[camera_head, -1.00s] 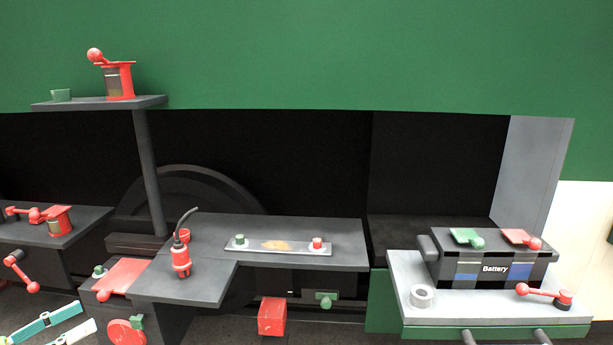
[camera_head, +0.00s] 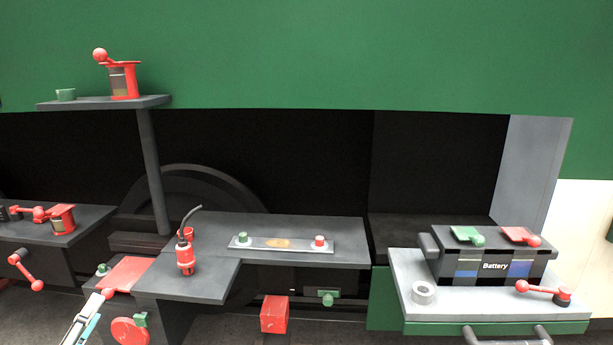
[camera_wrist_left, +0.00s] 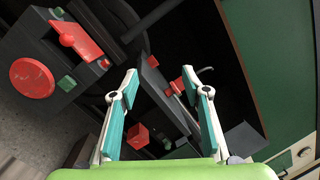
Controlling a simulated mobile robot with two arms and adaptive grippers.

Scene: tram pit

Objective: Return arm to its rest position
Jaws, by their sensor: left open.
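My left gripper (camera_head: 93,313) shows at the lower left of the head view, in front of the dark bench, its fingers seen nearly edge-on. In the left wrist view its two white and teal fingers (camera_wrist_left: 160,75) stand wide apart, open, with nothing gripped between them. Beyond the fingers the wrist view shows the dark bench and a red cube (camera_wrist_left: 138,136), at a tilted angle. The cube also shows below the bench in the head view (camera_head: 274,314). My right gripper is in neither view.
A red bottle-like tool (camera_head: 186,258) and a metal plate with knobs (camera_head: 275,244) are on the bench. A battery (camera_head: 492,268) and tape roll (camera_head: 423,292) sit on a grey cart top (camera_head: 455,307) at right. A shelf (camera_head: 100,103) is at upper left.

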